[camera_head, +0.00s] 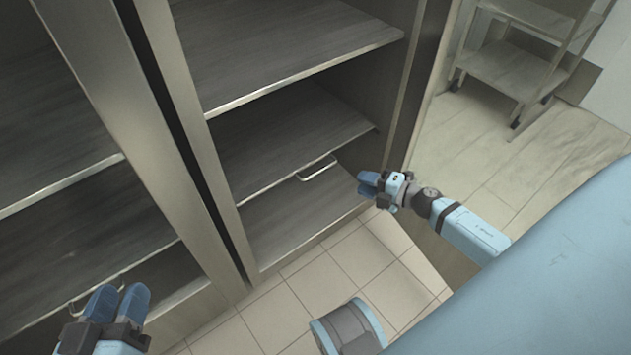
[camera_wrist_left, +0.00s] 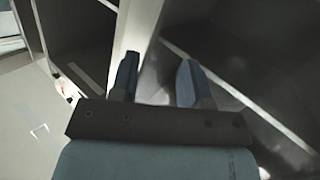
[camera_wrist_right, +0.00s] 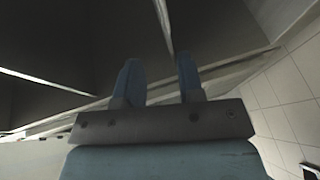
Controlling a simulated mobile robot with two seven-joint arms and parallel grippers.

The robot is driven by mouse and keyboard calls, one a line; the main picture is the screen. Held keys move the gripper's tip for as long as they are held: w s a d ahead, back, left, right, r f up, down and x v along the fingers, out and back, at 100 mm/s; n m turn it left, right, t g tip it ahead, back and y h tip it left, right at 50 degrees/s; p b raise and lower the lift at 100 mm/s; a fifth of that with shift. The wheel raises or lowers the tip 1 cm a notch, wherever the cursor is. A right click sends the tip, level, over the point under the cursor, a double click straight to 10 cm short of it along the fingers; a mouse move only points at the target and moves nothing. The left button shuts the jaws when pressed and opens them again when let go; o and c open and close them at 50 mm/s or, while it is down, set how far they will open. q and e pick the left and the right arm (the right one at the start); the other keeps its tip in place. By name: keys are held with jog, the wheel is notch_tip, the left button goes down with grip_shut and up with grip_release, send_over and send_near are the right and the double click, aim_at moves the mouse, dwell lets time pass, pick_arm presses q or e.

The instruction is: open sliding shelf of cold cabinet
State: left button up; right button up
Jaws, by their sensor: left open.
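The cold cabinet (camera_head: 192,120) is a grey metal unit with dark shelves in two open bays. In the right bay, a pale bar handle (camera_head: 318,168) sits at the front of a low shelf. Another handle (camera_head: 88,298) is low in the left bay, partly hidden behind my left gripper (camera_head: 120,293). That gripper is open and empty, its blue fingers apart in the left wrist view (camera_wrist_left: 158,80). My right gripper (camera_head: 366,184) is to the right of the right-bay handle and apart from it. Its fingers are spread with nothing between them in the right wrist view (camera_wrist_right: 158,82).
A metal trolley (camera_head: 510,70) on casters stands at the upper right. The tiled floor (camera_head: 320,275) in front of the right bay is clear. Upright metal posts (camera_head: 182,100) divide the bays.

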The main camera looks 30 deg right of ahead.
aim_at(320, 171)
jog(key=b+x, duration=0.1)
jog(key=x, duration=0.3)
jog(key=b+x, duration=0.1)
jog(key=x, duration=0.4)
jog(key=b+x, duration=0.2)
jog(key=x, duration=0.3)
jog(key=shift+w+d+f, duration=0.1)
jog(key=shift+d+f, duration=0.1)
jog(key=shift+f, duration=0.2)
pick_arm(q)
jog(key=w+m, duration=0.1)
jog(key=w+a+m+t, duration=0.1)
jog(key=shift+a+m+h, duration=0.1)
jog(key=shift+m+h, duration=0.2)
jog(key=shift+h, duration=0.1)
jog(key=shift+r, duration=0.1)
jog(key=shift+w, duration=0.1)
pick_arm(e)
grip_shut()
